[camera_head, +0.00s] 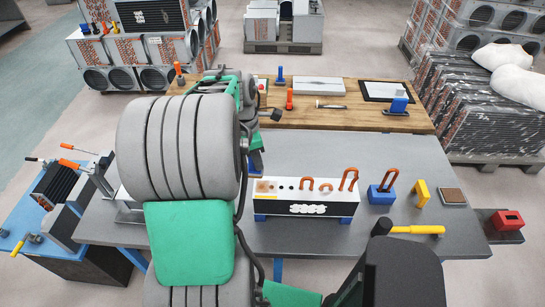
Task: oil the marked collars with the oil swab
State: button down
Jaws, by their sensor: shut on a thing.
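A long white block (305,208) on blue feet stands on the grey table. I cannot make out which collars are marked. My gripper (252,148) is just behind the block's left end, mostly hidden by my grey and green arm. It is shut on a blue thing (256,162), partly seen; I cannot tell for sure that this is the oil swab, or whether it touches the block.
Several tools stand on the wooden shelf (330,119) behind. A blue bench (50,235) with a lever device is at left.

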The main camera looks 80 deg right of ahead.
jog(key=shift+n, duration=0.4)
jog(key=s, duration=0.2)
jog(key=s+d, duration=0.1)
jog(key=s, duration=0.2)
jog(key=shift+s, duration=0.3)
jog(key=shift+r+p, duration=0.1)
jog(key=shift+p, duration=0.25)
notch_tip(320, 180, down, 4)
jog(key=shift+f+b, duration=0.1)
jog(key=shift+b, duration=1.05)
jog(key=shift+f, duration=0.15)
jog(key=shift+w, duration=0.45)
jog(key=shift+f, duration=0.7)
jog(key=shift+f, duration=0.3)
